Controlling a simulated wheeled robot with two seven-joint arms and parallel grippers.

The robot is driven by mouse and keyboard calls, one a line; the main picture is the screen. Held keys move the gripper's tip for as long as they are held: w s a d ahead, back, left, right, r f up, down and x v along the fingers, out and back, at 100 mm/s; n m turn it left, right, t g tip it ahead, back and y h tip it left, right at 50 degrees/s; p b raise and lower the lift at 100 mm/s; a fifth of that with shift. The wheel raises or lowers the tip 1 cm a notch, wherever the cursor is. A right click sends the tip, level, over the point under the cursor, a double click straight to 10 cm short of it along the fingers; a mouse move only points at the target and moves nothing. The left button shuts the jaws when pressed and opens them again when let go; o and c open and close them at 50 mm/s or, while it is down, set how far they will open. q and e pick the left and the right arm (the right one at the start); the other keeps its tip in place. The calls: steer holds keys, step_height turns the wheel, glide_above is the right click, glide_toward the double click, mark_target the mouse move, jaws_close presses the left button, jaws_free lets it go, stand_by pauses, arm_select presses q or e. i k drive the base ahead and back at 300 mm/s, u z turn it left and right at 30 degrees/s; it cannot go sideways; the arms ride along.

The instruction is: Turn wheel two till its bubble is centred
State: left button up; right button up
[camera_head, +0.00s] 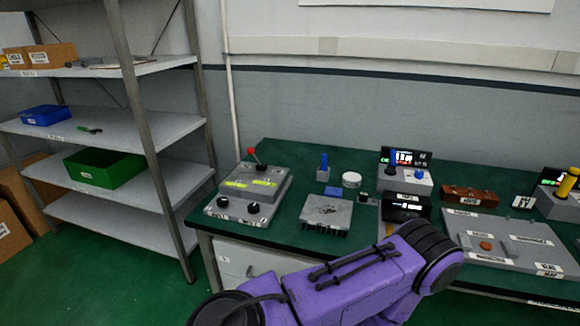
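A grey levelling device (250,188) sits at the left end of the green bench. Two bright yellow-green vials lie on its top, a left one (236,184) and a right one (264,183). Two dark round wheels are at its front, a left one (223,202) and a right one (253,208). The labels by the wheels are too small to read, so I cannot tell which is wheel two. The bubbles' positions cannot be made out. A red-tipped lever (252,155) stands at its back. Neither gripper is in view, and nothing touches the device.
My purple arm crosses the bottom foreground, covering part of the bench front. A grey block with dark pins (328,212) stands right of the device. A grey panel (490,240) and instruments (405,180) fill the bench's right. A shelf rack (140,120) stands left.

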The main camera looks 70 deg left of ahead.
mark_target(253, 208)
steer(key=k, duration=0.5)
steer(key=u, duration=0.75)
